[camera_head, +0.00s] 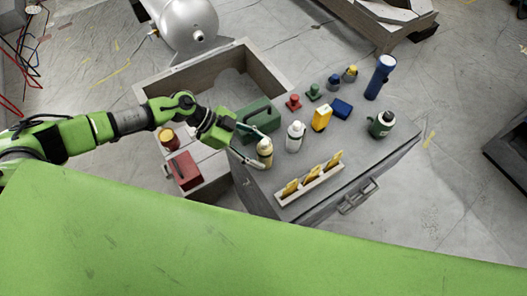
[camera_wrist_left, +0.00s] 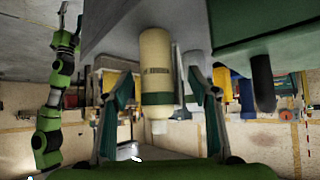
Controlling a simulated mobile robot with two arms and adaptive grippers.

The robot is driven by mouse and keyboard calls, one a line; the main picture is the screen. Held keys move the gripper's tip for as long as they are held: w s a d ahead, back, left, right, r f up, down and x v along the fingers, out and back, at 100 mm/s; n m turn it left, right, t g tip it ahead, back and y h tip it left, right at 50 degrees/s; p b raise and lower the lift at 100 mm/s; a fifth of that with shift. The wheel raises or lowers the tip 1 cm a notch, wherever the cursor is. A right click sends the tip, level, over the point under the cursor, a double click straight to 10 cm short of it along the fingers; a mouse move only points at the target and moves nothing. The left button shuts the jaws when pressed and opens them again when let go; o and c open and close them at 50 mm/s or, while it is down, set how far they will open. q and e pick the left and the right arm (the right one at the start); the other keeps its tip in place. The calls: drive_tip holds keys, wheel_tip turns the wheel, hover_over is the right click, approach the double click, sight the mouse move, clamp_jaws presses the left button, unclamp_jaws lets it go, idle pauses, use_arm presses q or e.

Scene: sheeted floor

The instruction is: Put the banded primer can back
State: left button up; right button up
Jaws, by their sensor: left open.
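A cream bottle-like can with a dark green band (camera_head: 265,150) stands upright near the left edge of the grey chest top. It appears upside down in the left wrist view (camera_wrist_left: 156,60), with its white cap downward. My left gripper (camera_head: 250,146) is open at this can, reaching in from the left. In the left wrist view its fingers (camera_wrist_left: 162,95) lie on either side of the can; I cannot tell whether they touch it. A green arm shows at the left of that view, apparently my right one; its gripper (camera_wrist_left: 71,18) is too small to judge.
A white bottle (camera_head: 295,137), yellow container (camera_head: 321,118) and dark green box (camera_head: 259,116) stand close by. A rack with yellow pieces (camera_head: 310,181) sits in front. A green can (camera_head: 381,124) and blue flashlight (camera_head: 380,76) are right. A red-and-yellow can (camera_head: 168,139) stands left.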

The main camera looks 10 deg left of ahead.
use_arm(q)
drive_tip(key=b+v, duration=0.1)
drive_tip(key=v, duration=0.8)
drive_tip(key=shift+a+r, duration=0.25)
drive_tip(key=shift+a, duration=0.1)
